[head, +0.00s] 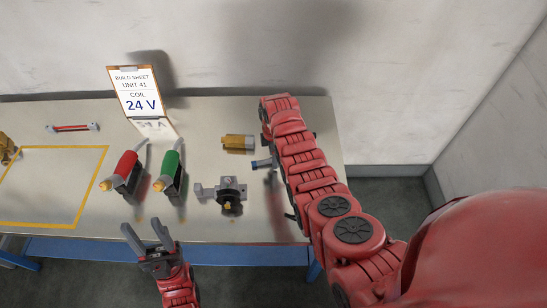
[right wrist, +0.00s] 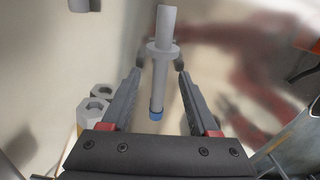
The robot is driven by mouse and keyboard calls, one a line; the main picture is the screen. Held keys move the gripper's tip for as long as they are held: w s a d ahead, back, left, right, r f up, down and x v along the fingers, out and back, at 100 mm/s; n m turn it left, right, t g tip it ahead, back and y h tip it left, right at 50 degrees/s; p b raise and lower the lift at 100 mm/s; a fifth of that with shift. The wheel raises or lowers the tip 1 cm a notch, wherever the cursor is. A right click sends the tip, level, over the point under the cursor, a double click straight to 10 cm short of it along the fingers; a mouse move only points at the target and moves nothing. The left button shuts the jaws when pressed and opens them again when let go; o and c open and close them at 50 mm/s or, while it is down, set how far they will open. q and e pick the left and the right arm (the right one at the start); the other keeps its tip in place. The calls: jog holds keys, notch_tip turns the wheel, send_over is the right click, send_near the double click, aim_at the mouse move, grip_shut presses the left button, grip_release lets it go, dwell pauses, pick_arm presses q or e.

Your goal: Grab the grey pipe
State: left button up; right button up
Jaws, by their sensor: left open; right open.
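The grey pipe (right wrist: 164,28) has a collar partway along it and a blue ring at its near end. In the right wrist view it lies lengthwise between the fingers of my right gripper (right wrist: 160,70), which is open; I see a gap to each finger. In the head view part of the pipe (head: 266,162) shows beside my right arm, with its blue end to the left; the arm hides the rest and the right gripper. My left gripper (head: 148,238) is open and empty near the table's front edge.
Brass fittings (head: 238,143) lie just left of the pipe. A black valve-like part (head: 231,197), green tool (head: 172,168) and red tool (head: 126,165) are further left. A build sheet (head: 136,92) reading 24 V stands behind. A yellow outline (head: 77,224) marks mostly bare tabletop.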

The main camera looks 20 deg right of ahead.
jog(key=shift+f, duration=0.45)
grip_shut()
dwell(1.2)
